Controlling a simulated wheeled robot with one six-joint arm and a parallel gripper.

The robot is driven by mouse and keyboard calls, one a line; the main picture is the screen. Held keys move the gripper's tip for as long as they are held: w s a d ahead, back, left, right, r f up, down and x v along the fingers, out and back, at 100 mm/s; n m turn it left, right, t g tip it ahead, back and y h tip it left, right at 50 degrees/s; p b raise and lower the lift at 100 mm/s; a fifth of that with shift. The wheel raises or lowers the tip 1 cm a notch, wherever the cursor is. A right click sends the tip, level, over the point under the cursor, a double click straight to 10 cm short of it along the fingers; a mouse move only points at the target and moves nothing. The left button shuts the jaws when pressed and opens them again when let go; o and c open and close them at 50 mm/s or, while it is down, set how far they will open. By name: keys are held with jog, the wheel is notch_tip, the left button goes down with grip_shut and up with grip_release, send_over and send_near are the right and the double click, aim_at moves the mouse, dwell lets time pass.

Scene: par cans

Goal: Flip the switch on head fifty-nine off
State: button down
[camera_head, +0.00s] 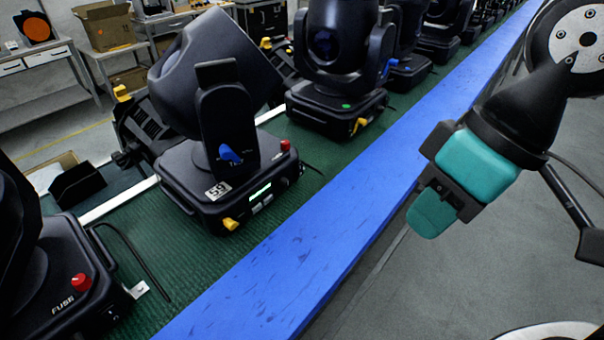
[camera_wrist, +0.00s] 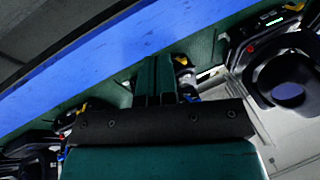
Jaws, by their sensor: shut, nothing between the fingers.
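Head fifty-nine (camera_head: 215,110) is a black moving-head lamp, its head tilted over its base. Its base carries a white label reading 59 (camera_head: 218,190), a lit green display (camera_head: 260,192), small pale controls (camera_head: 262,204) below it, a red knob (camera_head: 285,145) and a yellow lever (camera_head: 230,224). Which control is the switch and its position are too small to tell. My gripper (camera_head: 433,210), with teal fingers, is shut and empty, right of the blue strip and well apart from head fifty-nine. Its fingers (camera_wrist: 157,78) also show close together in the wrist view.
The blue strip (camera_head: 300,250) runs along the green mat (camera_head: 185,275) between my gripper and the heads. A neighbouring head (camera_head: 335,70) stands behind fifty-nine; another with a red FUSE knob (camera_head: 81,282) is front left. A black cable (camera_head: 130,262) lies between. The strip is clear.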

jog(key=w+f+m+t+y+b, duration=0.1)
jog(key=w+f+m+t+b, duration=0.2)
jog(key=w+f+m, duration=0.4)
jog(key=w+a+f+m+t+y+b, duration=0.1)
jog(key=w+f+m+t+y+b, duration=0.1)
jog(key=w+f+m, duration=0.4)
jog(key=w+m+t+b, duration=0.1)
jog(key=w+m+t, duration=0.1)
jog(key=w, duration=0.5)
jog(key=shift+f+m+t, duration=0.3)
jog(key=shift+f+m, duration=0.1)
jog(key=shift+m, duration=0.1)
jog(key=p, duration=0.2)
send_near(296, 178)
jog(key=f, duration=0.3)
jog(key=shift+w+a, duration=0.15)
jog(key=shift+w, duration=0.1)
jog(key=shift+w+a+p, duration=0.5)
jog(key=shift+w+a, duration=0.4)
jog(key=shift+w+a+f, duration=0.25)
jog(key=shift+w+a, duration=0.15)
jog(key=shift+w, duration=0.05)
